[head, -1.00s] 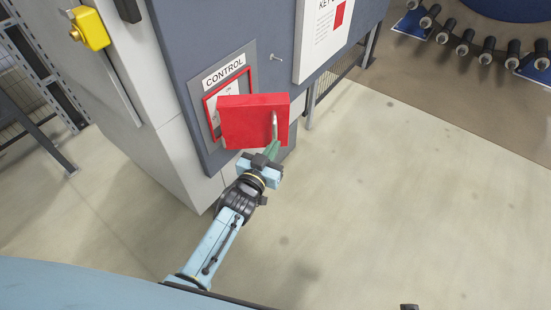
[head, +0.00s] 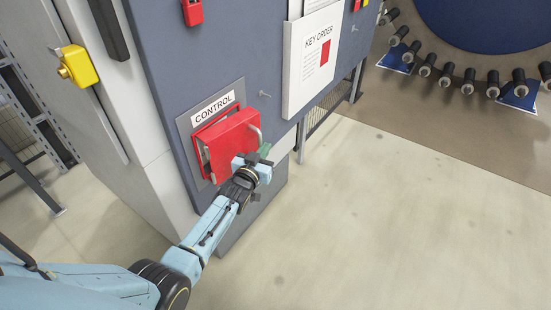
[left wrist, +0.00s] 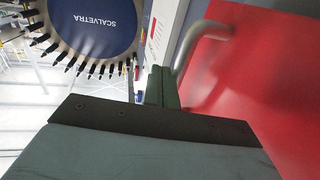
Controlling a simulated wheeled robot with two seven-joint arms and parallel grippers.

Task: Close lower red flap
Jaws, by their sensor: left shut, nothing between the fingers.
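The red flap (head: 231,143) hangs under the CONTROL label on the grey panel, partly open, with a dark gap along its left side. Its pale bent handle (head: 256,133) is on its right side. My left gripper (head: 265,152) is shut and empty, at the flap's lower right beside the handle. In the left wrist view the shut fingers (left wrist: 160,88) are just left of the handle (left wrist: 192,48) and the red face (left wrist: 265,80). I cannot tell whether they touch. My right gripper is out of view.
A KEY ORDER board (head: 312,60) is up and to the right on the panel, with a small peg (head: 265,94) between. A red lock (head: 192,12) hangs above. A yellow device (head: 76,66) is on the left cabinet side. The floor at right is clear.

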